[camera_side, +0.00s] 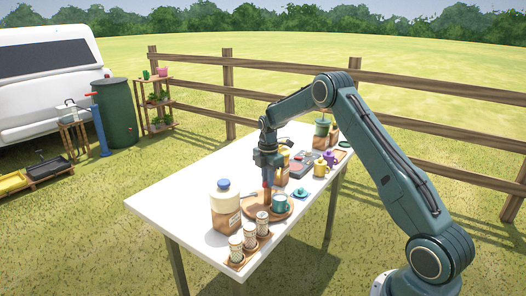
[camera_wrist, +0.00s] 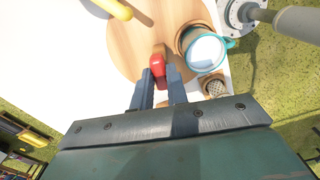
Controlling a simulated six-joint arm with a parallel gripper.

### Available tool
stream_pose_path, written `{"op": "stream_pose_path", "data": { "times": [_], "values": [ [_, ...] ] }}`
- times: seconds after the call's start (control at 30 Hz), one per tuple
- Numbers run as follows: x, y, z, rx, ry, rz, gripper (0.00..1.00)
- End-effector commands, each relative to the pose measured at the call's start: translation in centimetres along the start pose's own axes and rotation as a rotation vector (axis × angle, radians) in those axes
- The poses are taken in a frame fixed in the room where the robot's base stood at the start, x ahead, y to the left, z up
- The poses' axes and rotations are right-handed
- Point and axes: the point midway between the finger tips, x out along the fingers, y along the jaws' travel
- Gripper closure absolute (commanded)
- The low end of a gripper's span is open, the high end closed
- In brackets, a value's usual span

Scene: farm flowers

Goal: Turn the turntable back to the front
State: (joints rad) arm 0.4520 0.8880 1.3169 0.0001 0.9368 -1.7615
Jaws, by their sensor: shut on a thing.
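The turntable (camera_side: 251,209) is a round wooden disc on the white table; it also shows in the wrist view (camera_wrist: 125,45). A teal cup (camera_side: 280,203) stands at its right side, and the wrist view shows this cup (camera_wrist: 203,48) with a pale inside. A wooden peg with a red end (camera_wrist: 157,62) stands at the disc. My gripper (camera_side: 267,182) is low over the disc, pointing down. In the wrist view its two fingers (camera_wrist: 160,76) are shut on the red-ended peg. My gripper and arm hide part of the disc in the side view.
A large jar with a blue lid (camera_side: 225,207) stands left of the turntable. Several small jars (camera_side: 249,237) stand on a wooden tray at the near table edge. A small teal item (camera_side: 300,194), a yellow jar (camera_side: 320,168) and a potted plant (camera_side: 322,128) stand to the right and behind.

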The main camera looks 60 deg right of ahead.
Motion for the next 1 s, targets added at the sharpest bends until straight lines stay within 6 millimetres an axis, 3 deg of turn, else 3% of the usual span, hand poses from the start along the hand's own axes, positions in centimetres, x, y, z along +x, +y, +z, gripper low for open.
{"op": "stream_pose_path", "data": {
  "times": [0.5,1.0],
  "values": [
    [-0.15,0.07,-0.02,-0.216,0.000,0.003,1.00],
    [-0.16,0.07,-0.03,-0.264,0.000,0.003,1.00]
  ]
}}
